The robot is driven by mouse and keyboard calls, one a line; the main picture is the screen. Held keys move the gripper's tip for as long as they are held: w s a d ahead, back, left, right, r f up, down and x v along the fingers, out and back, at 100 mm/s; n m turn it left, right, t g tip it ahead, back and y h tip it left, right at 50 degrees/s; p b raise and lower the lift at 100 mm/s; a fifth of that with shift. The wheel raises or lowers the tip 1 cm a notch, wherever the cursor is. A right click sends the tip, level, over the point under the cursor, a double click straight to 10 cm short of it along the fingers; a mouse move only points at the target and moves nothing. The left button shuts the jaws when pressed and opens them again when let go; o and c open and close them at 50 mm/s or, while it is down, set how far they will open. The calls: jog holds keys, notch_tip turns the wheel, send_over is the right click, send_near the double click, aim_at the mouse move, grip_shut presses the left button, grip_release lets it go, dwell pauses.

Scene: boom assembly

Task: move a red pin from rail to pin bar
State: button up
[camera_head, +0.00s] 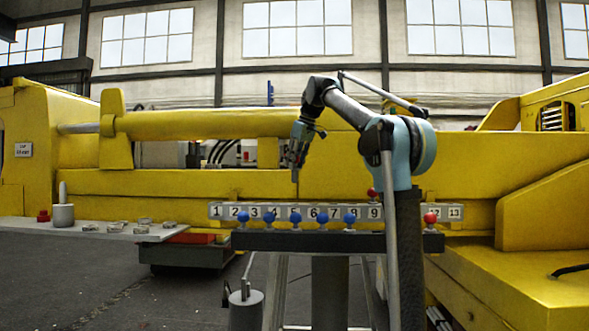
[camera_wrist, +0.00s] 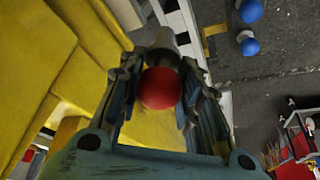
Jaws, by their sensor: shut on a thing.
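My gripper (camera_head: 296,160) hangs downward above the numbered strip, around numbers 4 to 6. In the wrist view my gripper (camera_wrist: 162,85) is shut on a red pin, whose round red head (camera_wrist: 160,88) sits between the fingers. The pale strip (camera_head: 386,212) carries numbers 1 to 13, some hidden by my arm. A dark bar (camera_head: 300,242) runs in front of and below it. Several blue pins (camera_head: 295,217) and a red pin (camera_head: 430,218) stand along this bar. Another red pin (camera_head: 372,193) shows higher, above number 9.
A grey shelf (camera_head: 100,233) at left holds a pale cylinder (camera_head: 63,214), a small red piece (camera_head: 43,216) and flat grey parts. The large yellow boom (camera_head: 215,124) stands behind the strip. Two blue heads (camera_wrist: 249,46) show at the upper right of the wrist view.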

jog(key=shift+r, duration=2.3)
